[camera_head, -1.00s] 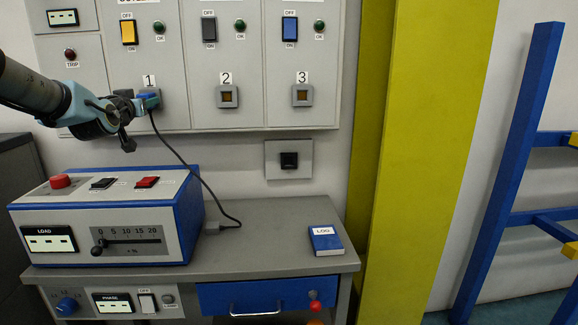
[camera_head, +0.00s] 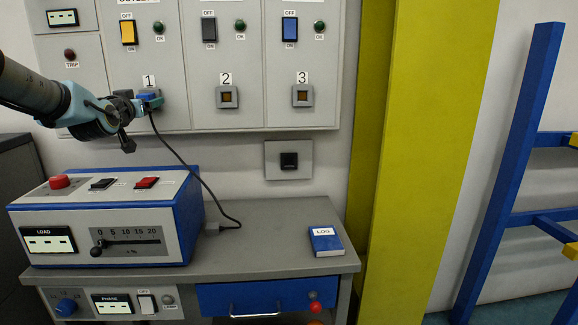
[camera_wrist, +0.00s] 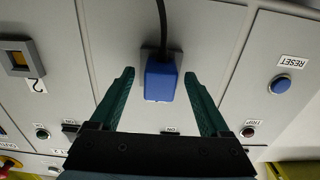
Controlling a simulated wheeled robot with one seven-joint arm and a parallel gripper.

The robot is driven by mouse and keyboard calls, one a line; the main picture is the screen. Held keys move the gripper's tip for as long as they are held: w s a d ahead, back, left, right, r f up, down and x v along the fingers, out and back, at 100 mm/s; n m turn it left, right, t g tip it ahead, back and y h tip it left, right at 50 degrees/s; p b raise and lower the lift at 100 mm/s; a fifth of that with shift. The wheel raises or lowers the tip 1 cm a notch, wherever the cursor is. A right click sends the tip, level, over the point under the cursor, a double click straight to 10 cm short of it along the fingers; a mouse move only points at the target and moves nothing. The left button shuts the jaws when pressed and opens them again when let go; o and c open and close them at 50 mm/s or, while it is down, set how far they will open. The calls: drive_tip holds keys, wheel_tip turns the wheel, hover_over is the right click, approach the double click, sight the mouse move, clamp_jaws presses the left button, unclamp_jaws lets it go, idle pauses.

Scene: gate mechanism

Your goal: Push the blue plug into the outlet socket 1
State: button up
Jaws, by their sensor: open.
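The blue plug (camera_head: 149,96) is at outlet socket 1 on the wall panel, below the label "1", with its black cable hanging down. In the wrist view the blue plug (camera_wrist: 160,80) sits against the grey plate of socket 1 (camera_wrist: 146,54), most of which it hides. I cannot tell how deep the plug is in. My gripper (camera_head: 138,104) is beside the plug in the head view. In the wrist view my gripper (camera_wrist: 158,80) is open, with one finger on each side of the plug and a gap to both.
Socket 2 (camera_head: 227,97) and socket 3 (camera_head: 302,96) are empty on the same panel. Below stands a control box (camera_head: 105,215) on a grey desk (camera_head: 270,222), with a blue log book (camera_head: 326,240). A yellow-green pillar (camera_head: 425,150) rises to the right.

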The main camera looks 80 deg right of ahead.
drive_tip(key=b+v, duration=0.3)
drive_tip(key=v, duration=0.7)
drive_tip(key=shift+a, duration=0.3)
drive_tip(key=w+a+f+n+t+y+p, duration=0.1)
drive_tip(key=w+a+f+n+y+p, duration=0.2)
drive_tip(key=w+a, duration=0.55)
drive_tip(key=w+a+f+n+t+y, duration=0.1)
drive_tip(key=w+a+f+y, duration=0.35)
drive_tip(key=a, duration=0.75)
drive_tip(key=w+a+f+n+t+y+p, duration=0.1)
drive_tip(key=w+a+f+n+y+p, duration=0.2)
drive_tip(key=w+a, duration=0.55)
drive_tip(key=s+a+f+n+g+y, duration=0.1)
drive_tip(key=a+f+y, duration=0.1)
drive_tip(key=a, duration=0.8)
drive_tip(key=s+a+f+n+g+y, duration=0.1)
drive_tip(key=a+f+y, duration=0.15)
drive_tip(key=a, duration=0.65)
drive_tip(key=s+a+f+n+g+y+p, duration=0.1)
drive_tip(key=s+a+n+g, duration=0.1)
drive_tip(key=s+a, duration=0.4)
drive_tip(key=s+a+f+n+g+y+p, duration=0.1)
drive_tip(key=s+a, duration=0.5)
drive_tip(key=a, duration=0.6)
drive_tip(key=shift+f+n+g+p, duration=0.4)
drive_tip(key=shift+n+p, duration=0.15)
drive_tip(key=shift+n, duration=0.45)
